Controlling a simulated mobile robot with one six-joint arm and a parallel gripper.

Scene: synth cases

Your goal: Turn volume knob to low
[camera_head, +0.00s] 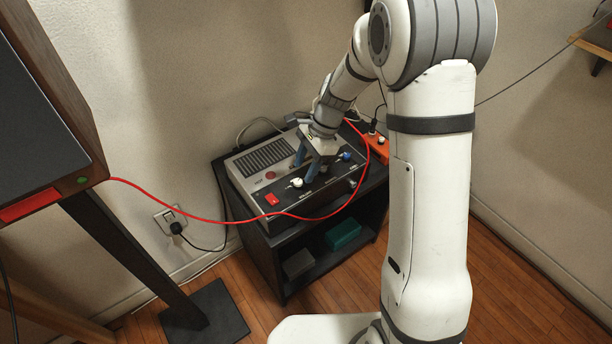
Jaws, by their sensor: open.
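A grey and black audio unit (247,190) lies on top of a small black shelf unit. Its dark front panel carries a white knob (297,183), a blue knob (346,156) and a red switch (272,199). A round red button (270,175) sits below its slotted grille. The panel labels are too small to read, so I cannot tell which knob is the volume knob. My gripper (305,166) is open and points down over the panel, just above and right of the white knob in the picture. It appears empty. My gripper hides part of the panel between the knobs.
A red cable (205,220) runs slack from a dark cabinet (70,130) at left across the unit's front to an orange power strip (377,147). The black shelf unit (283,240) holds a green box (342,233) and a grey box (298,263). Walls stand close behind.

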